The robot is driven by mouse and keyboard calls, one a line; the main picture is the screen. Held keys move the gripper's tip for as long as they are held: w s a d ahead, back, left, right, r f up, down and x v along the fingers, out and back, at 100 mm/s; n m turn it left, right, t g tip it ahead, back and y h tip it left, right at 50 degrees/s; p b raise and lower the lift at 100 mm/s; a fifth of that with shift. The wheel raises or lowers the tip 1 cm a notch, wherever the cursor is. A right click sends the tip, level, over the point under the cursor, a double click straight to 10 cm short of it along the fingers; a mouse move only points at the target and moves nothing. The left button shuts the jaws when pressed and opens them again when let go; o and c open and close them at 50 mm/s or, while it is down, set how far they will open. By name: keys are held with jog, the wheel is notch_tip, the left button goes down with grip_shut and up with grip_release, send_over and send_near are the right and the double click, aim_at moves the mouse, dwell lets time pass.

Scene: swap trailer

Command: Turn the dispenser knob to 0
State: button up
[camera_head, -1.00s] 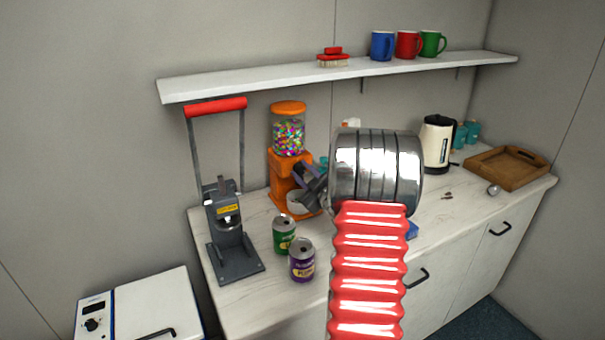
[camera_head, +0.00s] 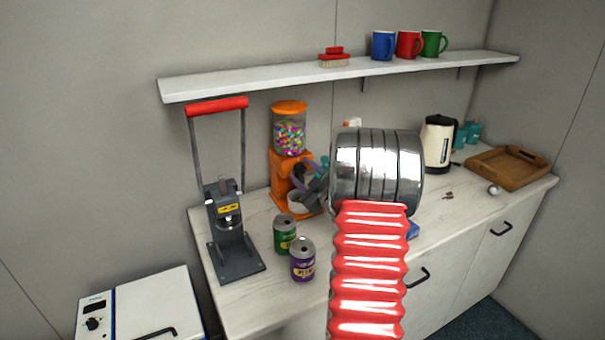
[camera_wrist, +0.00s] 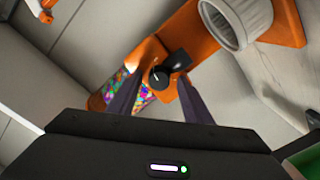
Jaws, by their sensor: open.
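The orange dispenser (camera_head: 281,181) stands on the counter, with a clear globe of coloured candies (camera_head: 289,138) on top. In the wrist view the dispenser is tilted, and its black knob (camera_wrist: 159,78) with a pale pointer mark faces me. My gripper (camera_wrist: 162,76) is open, with one finger on each side of the knob; whether they touch it I cannot tell. In the head view my gripper (camera_head: 307,183) is at the dispenser's front and hides the knob. A white ribbed cup (camera_wrist: 236,20) sits at the dispenser's base. The knob's number markings are not readable.
A green can (camera_head: 285,234) and a purple can (camera_head: 303,260) stand in front of the dispenser. A grey press with a red handle (camera_head: 217,106) is at left. A kettle (camera_head: 437,143) and a wooden tray (camera_head: 508,167) stand at right. A shelf (camera_head: 280,80) runs above.

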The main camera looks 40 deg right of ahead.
jog(key=shift+s, duration=0.1)
jog(key=v, duration=1.3)
jog(key=shift+s, duration=0.3)
jog(key=shift+a, duration=0.15)
